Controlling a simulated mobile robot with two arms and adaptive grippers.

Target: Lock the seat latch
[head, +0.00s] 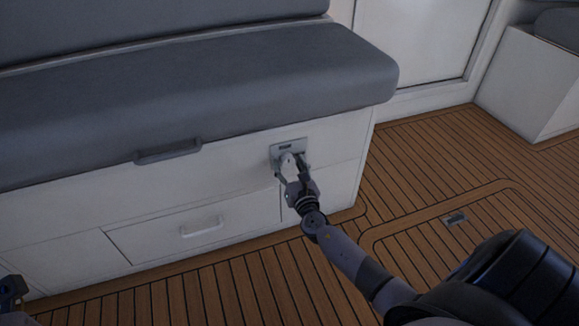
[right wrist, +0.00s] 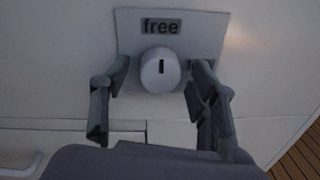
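The seat latch is a light plate (right wrist: 205,30) on the white front of the seat box, with a round knob (right wrist: 160,70) below a label reading "free". The knob has a dark upright slot. In the head view the latch plate (head: 289,146) sits under the seat's right end, partly hidden by my gripper. My right gripper (right wrist: 158,80) is open, with one finger on each side of the knob. Gaps show between the fingers and the knob in the right wrist view. My left gripper (head: 12,290) shows only in part at the lower left edge.
The grey seat cushion (head: 200,85) overhangs the seat box above the latch. A dark handle (head: 168,152) is left of the latch. A drawer with a white handle (head: 201,228) is below. The wooden floor (head: 440,170) is clear, with a flush hatch ring (head: 456,219) on the right.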

